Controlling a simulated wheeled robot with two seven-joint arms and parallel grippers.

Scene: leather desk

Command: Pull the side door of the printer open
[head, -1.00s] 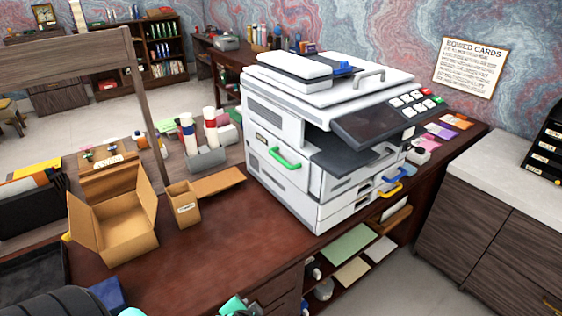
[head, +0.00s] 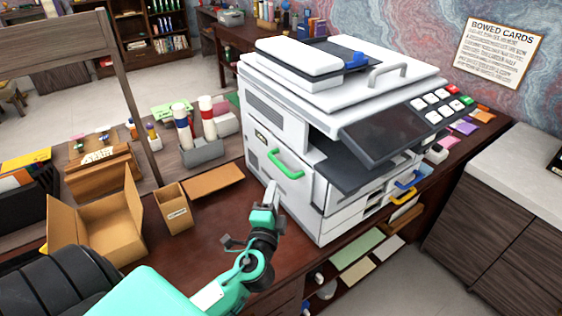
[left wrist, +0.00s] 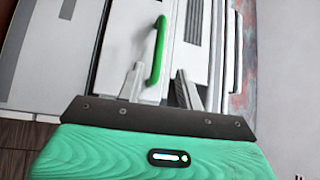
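The white printer (head: 330,120) stands on the desk. Its side door (head: 275,185) is on the left-facing side and looks shut, with a green handle (head: 287,165) across its upper part. My left gripper (head: 256,213) is in front of this door, a little below the handle in the head view. In the left wrist view my gripper (left wrist: 158,82) has its two fingers apart with nothing held. The green handle (left wrist: 157,50) appears between and beyond the fingertips there; contact cannot be made out. My right gripper is not in view.
An open cardboard box (head: 95,235), a small box (head: 175,210) and a grey holder with bottles (head: 202,152) stand left of the printer. Blue and yellow handles (head: 405,191) are on the printer's front trays.

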